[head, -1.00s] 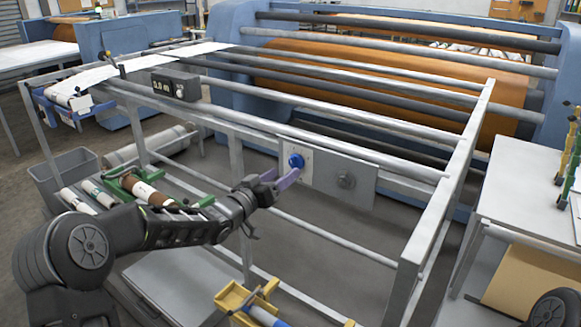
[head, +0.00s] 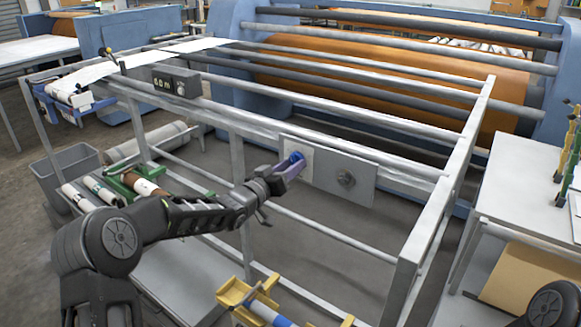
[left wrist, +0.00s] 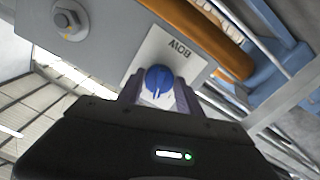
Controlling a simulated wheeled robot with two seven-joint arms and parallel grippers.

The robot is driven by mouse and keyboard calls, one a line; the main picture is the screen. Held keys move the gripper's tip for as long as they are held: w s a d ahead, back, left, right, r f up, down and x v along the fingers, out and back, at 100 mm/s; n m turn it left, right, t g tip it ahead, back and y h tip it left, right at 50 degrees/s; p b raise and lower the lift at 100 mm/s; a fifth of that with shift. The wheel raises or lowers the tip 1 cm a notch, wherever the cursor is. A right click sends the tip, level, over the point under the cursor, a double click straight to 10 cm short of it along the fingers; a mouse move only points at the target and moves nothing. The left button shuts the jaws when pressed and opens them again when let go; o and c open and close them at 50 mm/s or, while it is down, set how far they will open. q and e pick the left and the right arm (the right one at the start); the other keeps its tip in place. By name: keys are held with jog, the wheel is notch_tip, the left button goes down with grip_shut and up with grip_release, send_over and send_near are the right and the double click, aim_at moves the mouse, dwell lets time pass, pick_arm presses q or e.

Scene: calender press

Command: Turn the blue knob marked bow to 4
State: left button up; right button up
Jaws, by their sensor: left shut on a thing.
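The blue knob (head: 296,158) sits on a pale plate (head: 306,168) at the left end of a grey panel on the machine's front rail. In the left wrist view the knob (left wrist: 159,79) has a raised grip bar, and the plate reads BOW (left wrist: 178,47), upside down. My left gripper (head: 290,170) is at the knob, its two purple fingers on either side of it; they also show in the left wrist view (left wrist: 158,92). It is shut on the knob. No scale numbers are readable on the plate. My right gripper is not in view.
A grey round fitting (head: 346,179) is to the right on the same panel (head: 330,187). A small dark display box (head: 176,81) sits on the rail at upper left. A yellow holder (head: 248,298) stands below, and a white table (head: 520,195) is at right.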

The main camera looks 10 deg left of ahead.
pick_arm(q)
jog(key=c, duration=0.7)
jog(key=shift+o, duration=0.2)
jog(key=m+b, duration=0.9)
jog(key=m, duration=0.1)
jog(key=m+b, duration=0.5)
jog(key=shift+w+a+m+b, duration=0.1)
jog(key=shift+a+m+b, duration=0.15)
jog(key=shift+m+b, duration=0.15)
jog(key=shift+r, duration=0.1)
jog(key=o, duration=1.3)
jog(key=shift+o, duration=0.2)
